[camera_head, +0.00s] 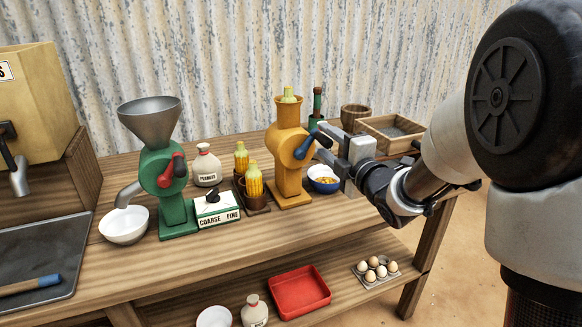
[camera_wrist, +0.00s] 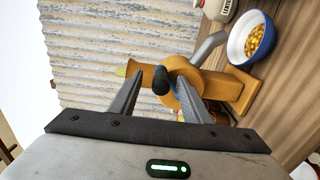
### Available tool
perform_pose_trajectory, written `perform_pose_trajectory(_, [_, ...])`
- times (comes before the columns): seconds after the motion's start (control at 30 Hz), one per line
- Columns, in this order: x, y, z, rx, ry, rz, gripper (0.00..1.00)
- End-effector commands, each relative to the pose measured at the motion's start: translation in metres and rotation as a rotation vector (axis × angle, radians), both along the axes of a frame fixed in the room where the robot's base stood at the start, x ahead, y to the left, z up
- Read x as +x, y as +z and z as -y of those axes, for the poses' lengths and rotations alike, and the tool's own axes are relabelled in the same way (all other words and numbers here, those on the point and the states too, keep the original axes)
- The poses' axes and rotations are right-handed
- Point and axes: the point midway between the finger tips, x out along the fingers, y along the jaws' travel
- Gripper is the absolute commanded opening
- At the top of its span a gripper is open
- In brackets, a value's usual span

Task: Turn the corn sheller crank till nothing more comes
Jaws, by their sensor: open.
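The yellow corn sheller (camera_head: 289,165) stands on the wooden bench with a corn cob (camera_head: 289,93) in its top opening. Its crank has a dark blue handle (camera_head: 305,146) on the right side. A blue bowl (camera_head: 323,181) under the spout holds yellow kernels, which also show in the wrist view (camera_wrist: 253,37). My gripper (camera_head: 325,143) is open at the crank. In the wrist view the handle's dark end (camera_wrist: 161,82) lies between my two fingers (camera_wrist: 163,90). I cannot tell whether either finger touches it.
A green mill (camera_head: 164,190) with a grey hopper stands left, beside a white bowl (camera_head: 124,226). Two corn cobs (camera_head: 247,175) stand in a brown holder close left of the sheller. A wooden tray (camera_head: 388,135) and a green bottle (camera_head: 317,106) are behind my gripper. A red tray (camera_head: 300,293) is below.

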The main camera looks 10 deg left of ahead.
Motion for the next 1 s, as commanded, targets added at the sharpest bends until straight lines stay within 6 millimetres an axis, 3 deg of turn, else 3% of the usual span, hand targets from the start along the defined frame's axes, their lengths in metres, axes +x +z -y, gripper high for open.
perform_pose_trajectory(0.6, [-0.051, 0.000, 0.034, 0.001, -0.001, -0.001, 0.44])
perform_pose_trajectory(1.0, [-0.055, 0.000, 0.038, 0.001, -0.001, -0.002, 0.44])
